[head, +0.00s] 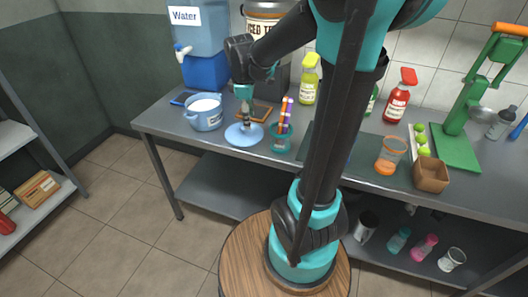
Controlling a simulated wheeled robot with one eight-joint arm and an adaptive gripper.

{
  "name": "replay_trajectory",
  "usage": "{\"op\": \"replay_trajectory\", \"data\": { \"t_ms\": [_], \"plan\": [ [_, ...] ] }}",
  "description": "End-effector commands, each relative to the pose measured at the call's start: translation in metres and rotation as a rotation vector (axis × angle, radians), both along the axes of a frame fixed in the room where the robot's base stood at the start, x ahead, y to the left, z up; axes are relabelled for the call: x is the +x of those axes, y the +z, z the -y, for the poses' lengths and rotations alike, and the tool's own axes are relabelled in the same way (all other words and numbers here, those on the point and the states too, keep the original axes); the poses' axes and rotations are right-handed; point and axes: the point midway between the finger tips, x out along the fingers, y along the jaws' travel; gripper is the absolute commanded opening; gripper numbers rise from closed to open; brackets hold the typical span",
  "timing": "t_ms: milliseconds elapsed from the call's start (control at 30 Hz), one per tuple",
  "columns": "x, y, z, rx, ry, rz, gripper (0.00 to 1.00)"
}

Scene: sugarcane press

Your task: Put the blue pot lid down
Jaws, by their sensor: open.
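The blue pot lid (244,135) lies on the grey table between the blue pot and a teal cup. The blue pot (203,112) stands to its left, uncovered, with white contents showing. My gripper (245,112) points down right above the lid's middle, at its knob. It is open. The fingertips are small in this view, and I cannot tell whether they touch the knob.
A teal cup with straws (281,138) stands close to the lid's right. Behind are a brown-framed item (262,112), a water dispenser (196,70) and a yellow bottle (309,80). My arm hides part of the table's middle. The table's front edge (215,149) is near the lid.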

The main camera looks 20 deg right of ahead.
Motion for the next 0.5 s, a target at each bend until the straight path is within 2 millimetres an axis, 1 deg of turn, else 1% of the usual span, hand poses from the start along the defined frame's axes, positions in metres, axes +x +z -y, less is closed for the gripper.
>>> {"op": "replay_trajectory", "data": {
  "t_ms": [33,100,200,300,400,500],
  "plan": [
    [-0.023,-0.013,0.009,0.031,-0.132,0.038,0.48],
    [-0.048,-0.029,0.016,0.085,-0.330,0.090,0.48],
    [-0.081,-0.050,0.023,0.162,-0.582,0.153,0.48],
    [-0.110,-0.069,0.028,0.235,-0.799,0.201,0.48],
    [-0.133,-0.084,0.031,0.300,-0.974,0.235,0.48],
    [-0.148,-0.094,0.033,0.346,-1.093,0.257,0.48]
  ]
}}
